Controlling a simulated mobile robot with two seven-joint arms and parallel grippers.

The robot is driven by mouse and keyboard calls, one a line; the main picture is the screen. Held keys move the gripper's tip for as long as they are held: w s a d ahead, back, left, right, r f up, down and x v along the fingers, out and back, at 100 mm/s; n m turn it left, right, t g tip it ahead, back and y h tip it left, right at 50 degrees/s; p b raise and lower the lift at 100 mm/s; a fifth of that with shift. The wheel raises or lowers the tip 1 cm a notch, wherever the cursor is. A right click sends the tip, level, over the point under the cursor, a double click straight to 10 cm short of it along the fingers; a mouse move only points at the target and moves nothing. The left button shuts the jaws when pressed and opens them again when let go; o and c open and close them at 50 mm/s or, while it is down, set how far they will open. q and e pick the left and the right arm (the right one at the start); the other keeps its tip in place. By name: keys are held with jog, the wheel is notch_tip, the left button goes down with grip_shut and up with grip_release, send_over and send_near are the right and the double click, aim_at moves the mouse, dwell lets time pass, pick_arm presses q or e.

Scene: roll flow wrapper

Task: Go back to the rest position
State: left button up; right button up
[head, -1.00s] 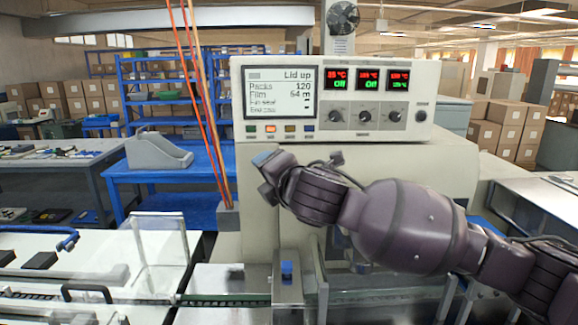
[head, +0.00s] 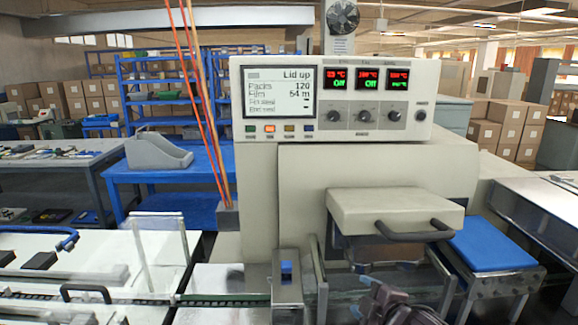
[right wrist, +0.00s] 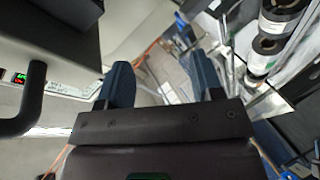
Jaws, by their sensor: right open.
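My right gripper (head: 372,296) shows at the bottom edge of the head view, low in front of the flow wrapper (head: 400,165), with part of my right arm cut off by the frame. In the right wrist view my right gripper (right wrist: 160,72) has its two blue fingers spread apart with nothing between them. My left gripper is not in the head view.
The wrapper's raised lid (head: 385,212) with a dark handle (head: 415,234) stands just above the right gripper. The control panel (head: 335,98) reads "Lid up". A blue-topped stand (head: 490,243) is to the right, and the conveyor (head: 100,298) runs at left.

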jog(key=s+d+f+m+g+h, duration=0.1)
jog(key=s+d+f+m+h, duration=0.3)
jog(key=s+d+f, duration=0.75)
jog(key=s+d+f+m+g+h, duration=0.1)
jog(key=s+d+f+m, duration=0.65)
jog(key=s+d, duration=0.7)
jog(key=a+f+m, duration=0.2)
jog(key=a+m, duration=0.2)
jog(key=a, duration=1)
jog(key=shift+s+a+b, duration=0.3)
jog(key=shift+a, duration=0.1)
